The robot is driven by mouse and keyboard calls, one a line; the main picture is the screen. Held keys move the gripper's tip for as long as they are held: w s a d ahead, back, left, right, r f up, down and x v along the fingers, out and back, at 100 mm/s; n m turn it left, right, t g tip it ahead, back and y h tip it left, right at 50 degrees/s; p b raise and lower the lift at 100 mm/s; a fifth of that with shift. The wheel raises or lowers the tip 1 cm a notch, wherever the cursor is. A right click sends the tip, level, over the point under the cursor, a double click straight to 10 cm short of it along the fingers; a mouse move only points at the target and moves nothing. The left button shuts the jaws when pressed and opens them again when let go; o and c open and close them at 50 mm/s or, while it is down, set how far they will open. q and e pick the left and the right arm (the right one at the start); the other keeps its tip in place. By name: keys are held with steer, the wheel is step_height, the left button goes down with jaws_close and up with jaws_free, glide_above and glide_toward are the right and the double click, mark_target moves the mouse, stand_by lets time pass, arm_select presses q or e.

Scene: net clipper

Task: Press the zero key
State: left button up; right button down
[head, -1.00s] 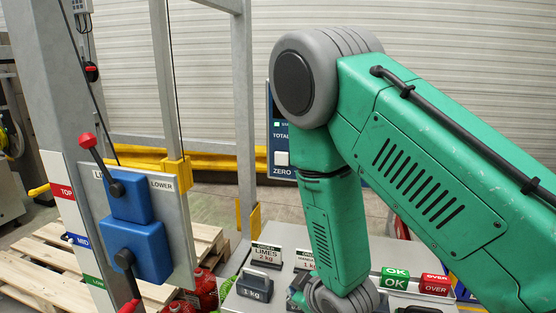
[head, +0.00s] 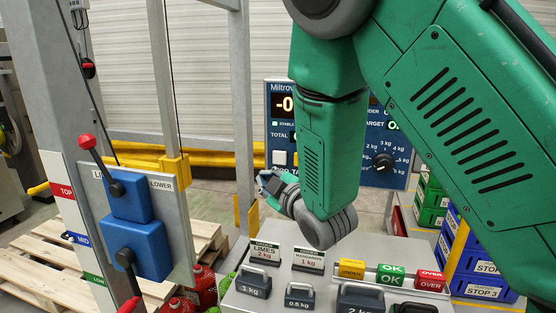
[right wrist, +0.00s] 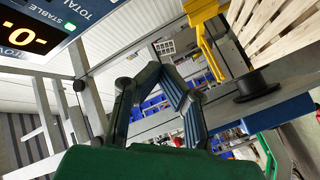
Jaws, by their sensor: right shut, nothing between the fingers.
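The scale's blue display panel (head: 393,150) stands behind the table, partly covered by my right arm. The pale zero key (head: 279,158) shows at the panel's lower left, with its label below partly hidden. My right gripper (head: 266,183) is in front of and just below that corner, small and partly hidden by its own wrist; I cannot tell the gap to the key. In the right wrist view the gripper (right wrist: 163,76) has its fingertips together with nothing between them. There the display panel (right wrist: 55,22) is at upper left; the zero key is not visible. My left gripper is not in view.
Below the wrist, the grey table (head: 240,299) carries dark weights (head: 254,283), order signs (head: 265,252) and coloured UNDER, OK and OVER blocks (head: 390,275). A post with blue lever boxes (head: 138,235) stands left. Blue and green crates (head: 480,262) are at right.

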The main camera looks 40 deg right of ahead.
mark_target(273, 158)
steer(key=w+d, duration=0.2)
steer(key=d, duration=0.1)
steer(key=w+d, duration=0.3)
steer(key=shift+w+d+f, duration=0.1)
steer(key=shift+w+d, duration=0.25)
steer(key=shift+d, duration=0.05)
stand_by(1.5)
steer(key=shift+w+d, duration=0.2)
steer(key=shift+d, duration=0.05)
steer(key=shift+w+d, duration=0.25)
steer(key=shift+d, duration=0.05)
stand_by(0.7)
steer(key=shift+s+a, duration=0.1)
steer(key=shift+a, duration=0.05)
steer(key=shift+s+a, duration=0.45)
steer(key=shift+a, duration=0.05)
